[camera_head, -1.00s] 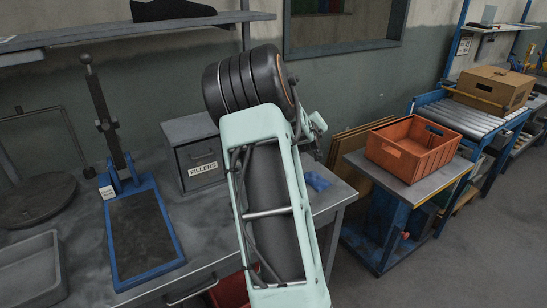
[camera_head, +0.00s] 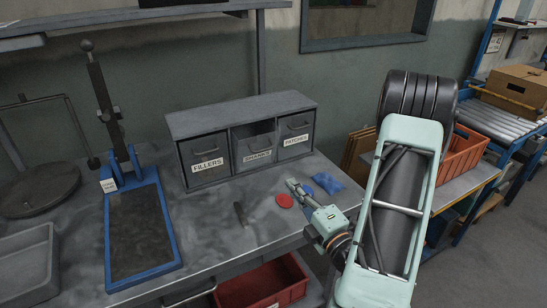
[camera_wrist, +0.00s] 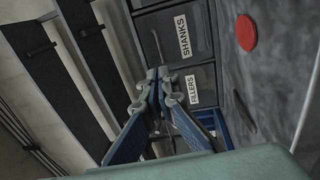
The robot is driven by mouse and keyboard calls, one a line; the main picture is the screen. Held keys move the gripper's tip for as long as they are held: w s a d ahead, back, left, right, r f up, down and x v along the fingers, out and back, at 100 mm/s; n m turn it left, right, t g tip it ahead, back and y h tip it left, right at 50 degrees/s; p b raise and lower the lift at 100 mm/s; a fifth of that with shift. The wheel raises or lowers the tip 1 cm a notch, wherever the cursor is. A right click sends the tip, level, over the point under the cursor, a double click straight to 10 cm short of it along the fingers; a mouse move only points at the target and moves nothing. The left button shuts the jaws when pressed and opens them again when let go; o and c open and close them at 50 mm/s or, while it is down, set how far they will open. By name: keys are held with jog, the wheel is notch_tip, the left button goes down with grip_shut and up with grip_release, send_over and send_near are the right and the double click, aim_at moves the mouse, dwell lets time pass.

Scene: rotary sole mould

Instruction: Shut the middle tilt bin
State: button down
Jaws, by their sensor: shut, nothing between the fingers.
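A grey bin unit (camera_head: 240,112) with three tilt bins stands on the bench against the wall. Its middle bin, labelled SHANKS (camera_head: 257,156), tips outward with a dark opening above its front; its label also shows in the wrist view (camera_wrist: 184,36). The left FILLERS bin (camera_head: 207,152) and right PATCHES bin (camera_head: 296,133) look closed. My gripper (camera_head: 291,186) is shut and empty, in front of the unit and to the lower right of the middle bin, apart from it in the head view. In the wrist view its fingertips (camera_wrist: 158,74) overlap the unit's picture.
A red disc (camera_head: 284,201), a blue bag (camera_head: 328,182) and a dark strip (camera_head: 240,214) lie on the bench in front of the unit. A blue-framed press (camera_head: 152,220) stands to the left. A red crate (camera_head: 262,287) sits below the bench edge.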

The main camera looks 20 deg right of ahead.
jog(key=w+b, duration=0.2)
jog(key=b, duration=0.3)
send_near(264, 150)
jog(key=w, duration=0.5)
jog(key=shift+w+a+r, duration=0.15)
jog(key=shift+r, duration=0.1)
jog(key=shift+w, duration=0.7)
